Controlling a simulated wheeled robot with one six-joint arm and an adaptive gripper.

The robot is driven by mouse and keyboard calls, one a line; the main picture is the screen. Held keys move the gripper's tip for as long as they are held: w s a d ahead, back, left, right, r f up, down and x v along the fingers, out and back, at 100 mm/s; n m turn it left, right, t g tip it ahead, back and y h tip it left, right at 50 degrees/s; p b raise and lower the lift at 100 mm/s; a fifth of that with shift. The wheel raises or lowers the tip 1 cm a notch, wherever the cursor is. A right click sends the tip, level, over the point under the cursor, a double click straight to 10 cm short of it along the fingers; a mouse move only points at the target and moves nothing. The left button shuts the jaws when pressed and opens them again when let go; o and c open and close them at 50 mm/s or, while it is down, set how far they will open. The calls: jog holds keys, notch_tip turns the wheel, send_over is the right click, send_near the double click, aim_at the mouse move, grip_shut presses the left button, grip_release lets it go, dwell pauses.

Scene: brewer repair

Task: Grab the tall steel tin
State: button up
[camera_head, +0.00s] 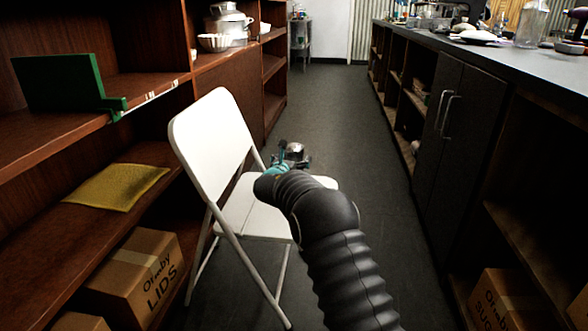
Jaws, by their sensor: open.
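My arm reaches forward over the white folding chair, and my gripper (292,157) is at its far end, small in the view. The jaws are open. A small shiny round metal piece shows at the gripper; I cannot tell whether it is part of the gripper or a separate thing. A silver metal vessel (230,20) stands on the upper left shelf, well beyond my gripper and apart from it. I cannot tell whether it is the tall steel tin. No other clear steel tin shows on the left shelves.
The white folding chair (212,140) stands left of my arm, close to the shelves. The dark counter (480,57) bounds the right; the aisle floor between is clear.

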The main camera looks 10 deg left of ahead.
jog(key=c, duration=1.4)
jog(key=shift+o, duration=0.2)
jog(key=shift+r, duration=0.15)
